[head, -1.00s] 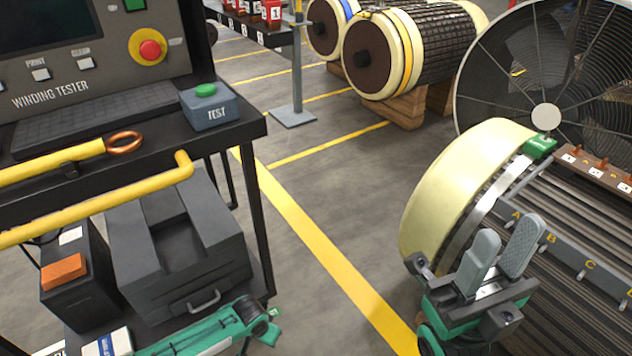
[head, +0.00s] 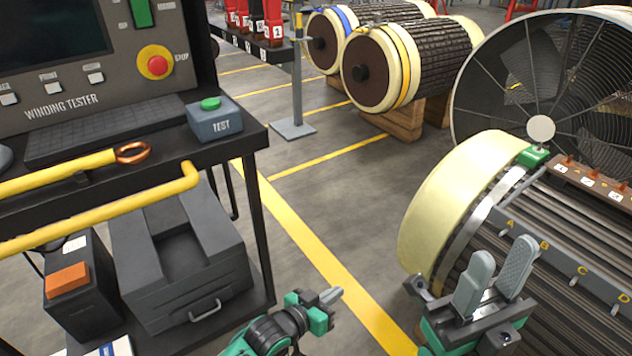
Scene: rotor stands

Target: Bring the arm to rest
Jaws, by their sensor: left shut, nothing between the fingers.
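My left gripper (head: 331,296) is at the bottom centre of the head view, at the end of my green and black arm. Its fingers are together with nothing between them, over the grey floor right of the cart. My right gripper (head: 495,280) is at the lower right, in front of the near rotor (head: 450,205) with its cream end ring. Its two grey finger pads point up, with an empty gap between them. Whether it touches the rotor cannot be told from this view.
A black cart (head: 262,190) at left carries the winding tester (head: 95,60), a blue TEST button box (head: 214,120) and a yellow-handled copper hook (head: 133,152). Two rotors (head: 415,70) rest on wooden blocks behind. A large fan (head: 530,80) stands at right. The central floor is clear.

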